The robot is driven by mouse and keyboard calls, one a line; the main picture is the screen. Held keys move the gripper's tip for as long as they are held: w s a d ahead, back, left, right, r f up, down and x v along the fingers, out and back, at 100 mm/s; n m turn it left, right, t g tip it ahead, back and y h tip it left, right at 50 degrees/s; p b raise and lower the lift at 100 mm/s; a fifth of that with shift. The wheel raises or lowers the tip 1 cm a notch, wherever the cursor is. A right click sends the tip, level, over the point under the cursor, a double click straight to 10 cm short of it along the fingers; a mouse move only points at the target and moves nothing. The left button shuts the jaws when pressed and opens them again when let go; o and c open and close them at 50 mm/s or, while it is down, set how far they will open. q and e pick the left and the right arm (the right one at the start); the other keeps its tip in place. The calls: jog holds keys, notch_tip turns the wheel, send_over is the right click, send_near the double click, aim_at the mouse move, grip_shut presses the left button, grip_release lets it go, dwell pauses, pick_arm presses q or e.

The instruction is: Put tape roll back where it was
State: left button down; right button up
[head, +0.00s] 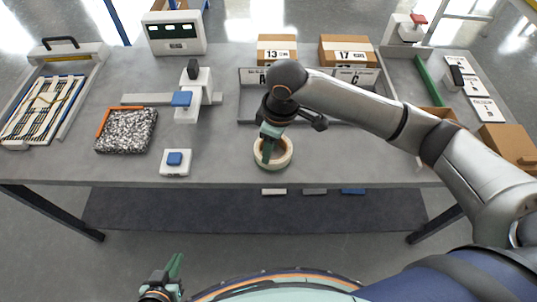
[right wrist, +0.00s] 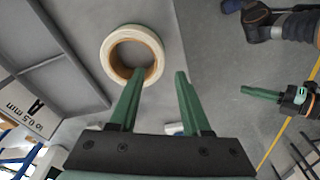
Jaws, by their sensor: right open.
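The tape roll (head: 286,160) is a cream ring with a brown core, lying flat near the table's front edge, right of centre. It also shows in the right wrist view (right wrist: 117,36). My right gripper (right wrist: 160,74) is open over the roll. Its left finger overlaps the roll's hole and lower right rim, and the right finger is outside the ring. I cannot tell how deep the fingers reach. In the head view, my right arm partly covers the roll. My left gripper (head: 174,268) is apart from the table, at the bottom; its jaw gap is unclear.
Behind the roll stands a grey divided bin (head: 250,106) with labels A and C, with boxes marked 13 and 17 (head: 345,50) behind it. Left are a blue-buttoned pad (head: 175,171), a speckled block (head: 126,138) and a clamp fixture (head: 188,112). Bare table lies between pad and roll.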

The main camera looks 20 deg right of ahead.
jog(key=r, duration=0.5)
jog(key=shift+s+d+r, duration=0.25)
jog(key=shift+d+r, duration=0.05)
jog(key=shift+r, duration=0.1)
dwell(1.0)
